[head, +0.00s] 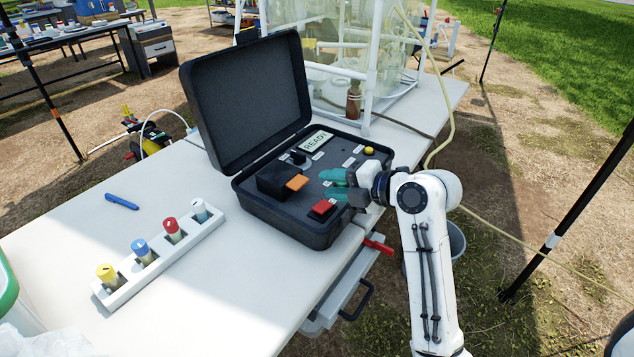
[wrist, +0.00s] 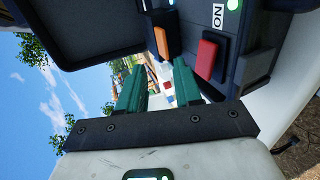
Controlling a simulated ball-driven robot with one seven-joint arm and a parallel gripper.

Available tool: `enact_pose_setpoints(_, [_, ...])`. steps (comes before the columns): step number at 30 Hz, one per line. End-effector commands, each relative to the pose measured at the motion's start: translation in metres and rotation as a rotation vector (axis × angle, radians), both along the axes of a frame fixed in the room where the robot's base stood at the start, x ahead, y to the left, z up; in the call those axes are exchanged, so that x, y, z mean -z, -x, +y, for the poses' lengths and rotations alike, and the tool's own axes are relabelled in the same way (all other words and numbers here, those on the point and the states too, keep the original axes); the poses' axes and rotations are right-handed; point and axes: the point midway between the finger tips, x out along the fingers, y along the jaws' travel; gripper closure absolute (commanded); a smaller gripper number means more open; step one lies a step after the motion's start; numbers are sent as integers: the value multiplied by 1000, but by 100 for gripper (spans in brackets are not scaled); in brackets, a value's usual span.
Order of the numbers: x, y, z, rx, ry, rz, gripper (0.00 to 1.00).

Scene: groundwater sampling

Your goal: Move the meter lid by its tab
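The meter is an open black case (head: 241,193) on the white table, with a dark control panel inside. A small black block-shaped lid (head: 274,181) with an orange tab (head: 297,182) sits on the panel. The orange tab also shows in the wrist view (wrist: 161,42), just beyond the fingertips. My gripper (head: 334,184) has green fingers and is over the panel, a little right of the tab in the head view. In the wrist view the fingers (wrist: 158,80) stand apart with nothing between them. I cannot see contact with the tab.
The case's large cover (head: 245,100) stands open. A red switch (head: 323,207) lies near my fingers; a yellow button (head: 369,150) and a READY display (head: 316,141) are farther back. A white rack (head: 190,252) holds capped vials. A blue pen (head: 121,201) lies at left.

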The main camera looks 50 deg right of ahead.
Motion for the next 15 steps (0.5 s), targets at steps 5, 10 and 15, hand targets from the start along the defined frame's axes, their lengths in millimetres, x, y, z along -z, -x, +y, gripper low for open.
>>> enact_pose_setpoints(5, [-7,19,-1,0,-1,0,66])
enact_pose_setpoints(10, [-8,23,-1,-1,-1,2,66])
enact_pose_setpoints(15, [-8,23,-1,-1,-1,1,66])
